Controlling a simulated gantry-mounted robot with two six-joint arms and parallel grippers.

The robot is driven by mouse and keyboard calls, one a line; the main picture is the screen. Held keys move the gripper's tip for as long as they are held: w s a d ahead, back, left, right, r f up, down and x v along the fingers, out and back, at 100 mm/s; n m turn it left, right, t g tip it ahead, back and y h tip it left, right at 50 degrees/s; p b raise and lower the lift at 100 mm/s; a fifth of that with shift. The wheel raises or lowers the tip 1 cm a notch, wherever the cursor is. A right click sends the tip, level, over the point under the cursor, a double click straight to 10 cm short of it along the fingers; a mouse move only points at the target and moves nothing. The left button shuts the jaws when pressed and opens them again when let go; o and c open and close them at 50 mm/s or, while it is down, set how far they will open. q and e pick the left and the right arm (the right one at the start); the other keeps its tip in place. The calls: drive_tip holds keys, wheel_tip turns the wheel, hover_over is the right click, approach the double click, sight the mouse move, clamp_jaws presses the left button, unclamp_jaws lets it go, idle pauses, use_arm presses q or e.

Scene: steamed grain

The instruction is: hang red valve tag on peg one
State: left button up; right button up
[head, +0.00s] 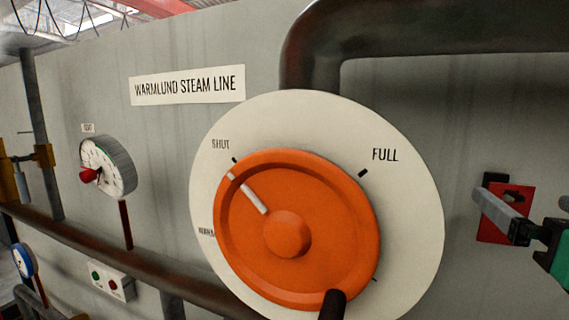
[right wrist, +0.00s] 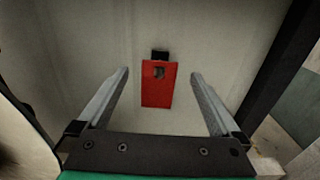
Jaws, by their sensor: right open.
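A red tag (right wrist: 158,88) is at the wall with a hole near its top. A black block (right wrist: 160,56) shows just above it. Something dark shows in the hole, but I cannot tell whether a peg passes through it. In the head view the tag (head: 491,229) is at the far right, partly behind a finger. My right gripper (right wrist: 160,73) is open, its fingers to the left and right of the tag and apart from it. It also shows at the right edge of the head view (head: 519,197). My left gripper is not in view.
A large orange valve wheel (head: 330,235) on a white dial (head: 415,205) fills the middle of the head view. A thick dark pipe (head: 450,28) runs above it. A gauge (head: 110,165) and button box (head: 111,282) are at left. Bare wall surrounds the tag.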

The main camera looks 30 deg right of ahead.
sight(512, 189)
drive_tip(key=p+x, duration=0.1)
drive_tip(key=x, duration=0.4)
drive_tip(key=c, duration=1.5)
drive_tip(key=shift+r, duration=0.2)
drive_tip(key=shift+a, duration=0.1)
idle(0.4)
drive_tip(key=shift+v, duration=1.7)
drive_tip(key=shift+s, duration=0.1)
drive_tip(key=shift+b+v, duration=0.35)
drive_tip(key=shift+v, duration=2.6)
